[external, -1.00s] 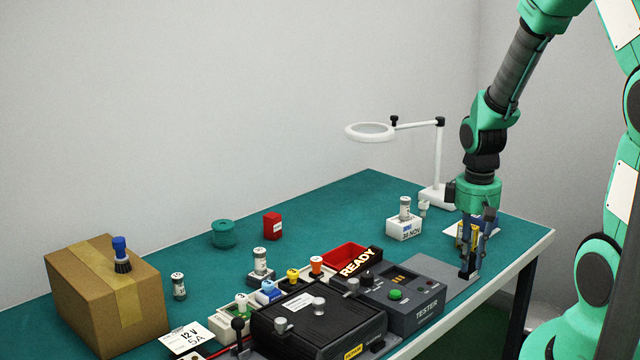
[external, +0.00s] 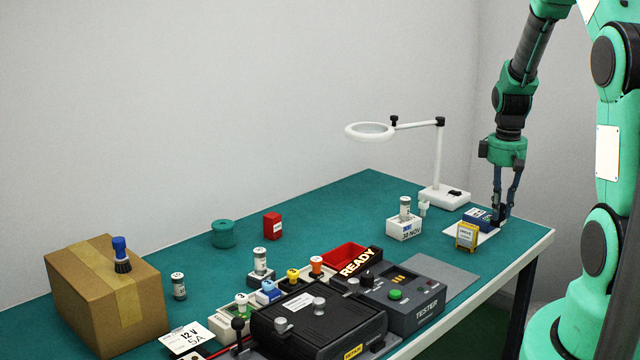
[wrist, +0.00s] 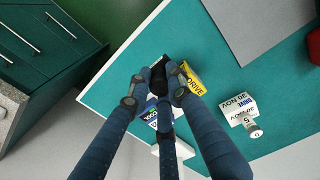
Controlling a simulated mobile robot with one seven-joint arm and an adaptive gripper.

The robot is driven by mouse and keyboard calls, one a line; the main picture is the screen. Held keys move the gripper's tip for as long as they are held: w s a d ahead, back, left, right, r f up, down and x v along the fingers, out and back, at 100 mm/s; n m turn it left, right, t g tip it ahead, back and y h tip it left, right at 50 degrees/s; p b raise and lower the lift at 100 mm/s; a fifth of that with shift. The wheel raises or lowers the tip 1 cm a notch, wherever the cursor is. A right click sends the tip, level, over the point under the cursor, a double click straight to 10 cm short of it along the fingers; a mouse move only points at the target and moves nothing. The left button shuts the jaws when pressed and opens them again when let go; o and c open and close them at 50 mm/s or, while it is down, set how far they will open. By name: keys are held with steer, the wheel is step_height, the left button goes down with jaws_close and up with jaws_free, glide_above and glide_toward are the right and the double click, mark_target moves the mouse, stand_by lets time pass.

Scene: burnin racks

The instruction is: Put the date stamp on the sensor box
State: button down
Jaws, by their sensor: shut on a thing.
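My gripper (external: 502,211) is low over the right end of the bench, at the right side of a small blue box with a white label (external: 477,217). In the wrist view my gripper (wrist: 156,90) is shut on a small dark thing (wrist: 158,72), mostly hidden by the fingers. It may be the date stamp; I cannot tell for sure. The blue box also shows partly behind the fingers in the wrist view (wrist: 150,112). I cannot read a sensor label on any box. A white block marked NOV (external: 404,230) stands to the left with a small vial on top.
A yellow DRIVE sign (external: 467,237) stands close in front of the blue box. A white magnifier lamp (external: 440,193) stands behind it. The tester (external: 415,305) and a grey mat (external: 447,279) lie nearer. The bench's right edge is close to my gripper.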

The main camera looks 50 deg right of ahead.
steer(key=shift+d, duration=0.65)
glide_above(481, 215)
steer(key=shift+w+d+f, duration=0.1)
steer(key=shift+f, duration=0.6)
steer(key=shift+f+b, duration=0.35)
steer(key=shift+f, duration=1.4)
steer(key=shift+f, duration=0.15)
